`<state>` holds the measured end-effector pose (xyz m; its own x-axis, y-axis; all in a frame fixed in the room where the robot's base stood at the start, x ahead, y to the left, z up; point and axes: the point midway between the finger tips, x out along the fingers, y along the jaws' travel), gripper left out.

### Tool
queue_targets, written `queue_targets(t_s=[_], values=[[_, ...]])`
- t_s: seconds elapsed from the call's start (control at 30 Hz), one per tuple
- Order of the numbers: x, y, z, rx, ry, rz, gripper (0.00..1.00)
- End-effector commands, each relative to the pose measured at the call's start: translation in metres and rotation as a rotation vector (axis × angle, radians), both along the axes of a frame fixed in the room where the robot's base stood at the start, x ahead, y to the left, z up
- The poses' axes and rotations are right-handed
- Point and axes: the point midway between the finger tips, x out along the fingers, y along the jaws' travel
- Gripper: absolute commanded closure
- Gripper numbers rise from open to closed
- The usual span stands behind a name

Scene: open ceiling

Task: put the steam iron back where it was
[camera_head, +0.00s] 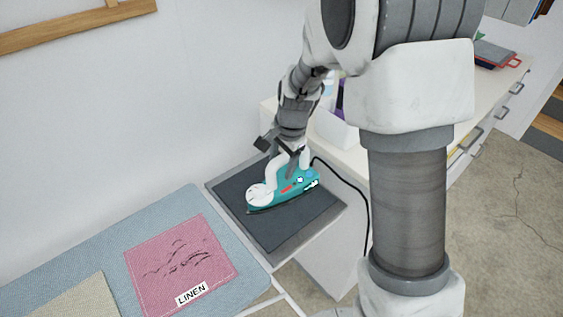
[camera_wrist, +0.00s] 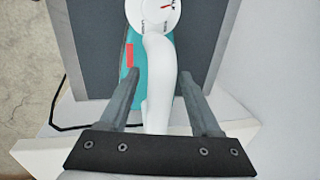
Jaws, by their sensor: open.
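The teal and white steam iron (camera_head: 283,189) lies flat on a dark square rest pad (camera_head: 262,227) at the end of the ironing board. Its white handle (camera_wrist: 160,75) shows in the wrist view, with a round dial at its far end. My gripper (camera_head: 281,163) is at the rear part of the handle, above the iron. In the wrist view my gripper (camera_wrist: 160,85) is open, with one finger on each side of the handle and gaps between. The head view partly hides the fingertips.
The blue ironing board (camera_head: 85,255) holds a pink cloth (camera_head: 182,262) with dark creases and a LINEN label. A black cord (camera_head: 362,190) runs beside the pad. A white cabinet (camera_head: 352,157) with a white bin stands behind, and a wall lies to the left.

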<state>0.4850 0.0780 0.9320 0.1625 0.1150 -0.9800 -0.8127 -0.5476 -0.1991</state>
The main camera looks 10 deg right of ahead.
Motion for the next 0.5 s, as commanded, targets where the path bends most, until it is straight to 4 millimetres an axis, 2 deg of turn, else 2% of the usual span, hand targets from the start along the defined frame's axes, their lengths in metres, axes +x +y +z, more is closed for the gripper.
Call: queue_targets(t_s=[0.17,0.5], values=[[-0.001,-0.001,0.014,0.001,-0.003,0.000,0.36],[-0.012,-0.009,0.084,0.001,-0.005,0.001,0.36]])
